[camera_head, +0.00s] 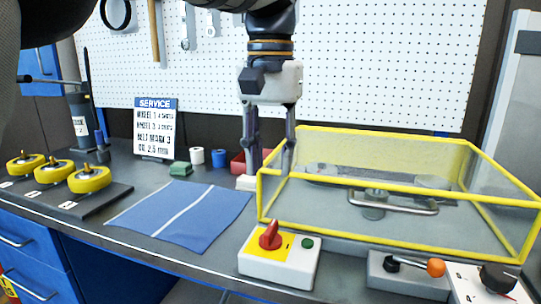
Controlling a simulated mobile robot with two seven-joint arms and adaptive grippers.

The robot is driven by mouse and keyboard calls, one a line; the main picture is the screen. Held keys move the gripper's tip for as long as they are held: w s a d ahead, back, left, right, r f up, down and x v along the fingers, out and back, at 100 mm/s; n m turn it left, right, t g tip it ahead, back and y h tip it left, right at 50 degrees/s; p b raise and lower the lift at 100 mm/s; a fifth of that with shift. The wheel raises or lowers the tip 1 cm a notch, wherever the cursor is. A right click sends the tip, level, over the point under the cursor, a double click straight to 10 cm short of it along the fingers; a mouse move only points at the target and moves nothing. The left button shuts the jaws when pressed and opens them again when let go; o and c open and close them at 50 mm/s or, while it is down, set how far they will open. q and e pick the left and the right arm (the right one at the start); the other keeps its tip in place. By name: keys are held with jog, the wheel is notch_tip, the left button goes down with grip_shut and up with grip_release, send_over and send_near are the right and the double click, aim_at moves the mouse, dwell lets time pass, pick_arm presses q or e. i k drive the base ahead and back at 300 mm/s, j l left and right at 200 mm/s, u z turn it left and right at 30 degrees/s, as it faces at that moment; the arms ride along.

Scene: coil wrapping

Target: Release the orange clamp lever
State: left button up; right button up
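The orange clamp lever shows as a short lever with an orange ball knob (435,267) on a grey block (408,282) at the front right of the bench. The lever lies nearly flat, with its knob to the right of a black pivot. My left gripper (270,168) hangs down from the top centre, fingers apart and empty. It is behind and left of the lever, near the left end of the yellow-framed clear guard (400,185). My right gripper is not in view.
A white box with a red rotary switch (270,237) and green button stands left of the lever. A black-knobbed panel (497,280) is at its right. A blue cloth (180,213), yellow wheels (90,179) and a SERVICE sign (155,128) occupy the left side.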

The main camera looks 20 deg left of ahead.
aim_at(435, 268)
jog(key=k, duration=1)
